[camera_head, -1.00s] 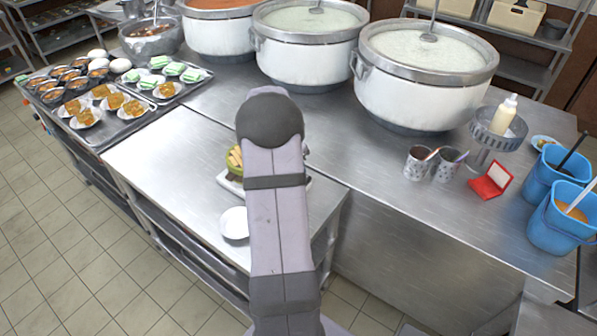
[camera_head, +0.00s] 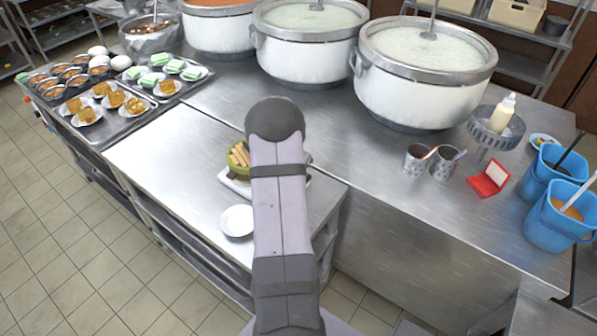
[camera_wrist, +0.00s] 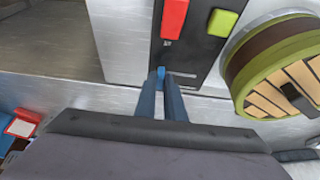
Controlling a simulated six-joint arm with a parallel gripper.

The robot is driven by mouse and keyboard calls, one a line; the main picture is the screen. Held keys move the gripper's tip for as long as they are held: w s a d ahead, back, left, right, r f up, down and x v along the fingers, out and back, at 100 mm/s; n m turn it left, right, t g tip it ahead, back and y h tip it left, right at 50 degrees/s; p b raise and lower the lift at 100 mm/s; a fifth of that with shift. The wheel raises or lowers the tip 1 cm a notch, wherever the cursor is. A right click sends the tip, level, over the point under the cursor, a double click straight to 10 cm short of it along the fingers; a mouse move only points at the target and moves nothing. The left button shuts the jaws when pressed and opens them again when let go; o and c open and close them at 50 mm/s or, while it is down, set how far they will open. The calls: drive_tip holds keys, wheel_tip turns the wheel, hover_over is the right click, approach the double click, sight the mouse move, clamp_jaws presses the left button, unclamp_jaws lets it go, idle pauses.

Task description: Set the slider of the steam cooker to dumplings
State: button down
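The steam cooker (camera_head: 233,178) stands on the steel counter, partly hidden behind my arm in the head view. Its round green-and-brown part (camera_wrist: 245,85), with tan sticks and a black handle on top, shows at the right of the wrist view. To its left is a black control panel (camera_wrist: 200,60) with a red button (camera_wrist: 173,18) and a green button (camera_wrist: 221,22). A small blue slider knob (camera_wrist: 161,72) sits near the panel's lower left. My gripper (camera_wrist: 161,80) has its two fingers close together, one either side of the knob. I cannot read the panel's markings.
A white dish (camera_head: 238,221) lies on the counter just left of my arm. Large stockpots (camera_head: 425,85) stand behind, trays of food (camera_head: 120,105) at the left, metal cups (camera_head: 418,160) and blue buckets (camera_head: 550,225) at the right. The counter left of the dish is clear.

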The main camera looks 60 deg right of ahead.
drive_tip(key=shift+w+f+b, duration=0.15)
drive_tip(key=shift+w+b, duration=1.6)
drive_tip(key=shift+w, duration=0.75)
drive_tip(key=shift+w+r, duration=0.25)
drive_tip(key=c, duration=1.8)
unclamp_jaws()
drive_tip(key=shift+w, duration=0.1)
drive_tip(key=shift+c, duration=0.2)
drive_tip(key=shift+f, duration=0.1)
drive_tip(key=b+v, duration=0.2)
drive_tip(key=v, duration=0.5)
drive_tip(key=shift+r, duration=0.2)
drive_tip(key=shift+a, duration=0.1)
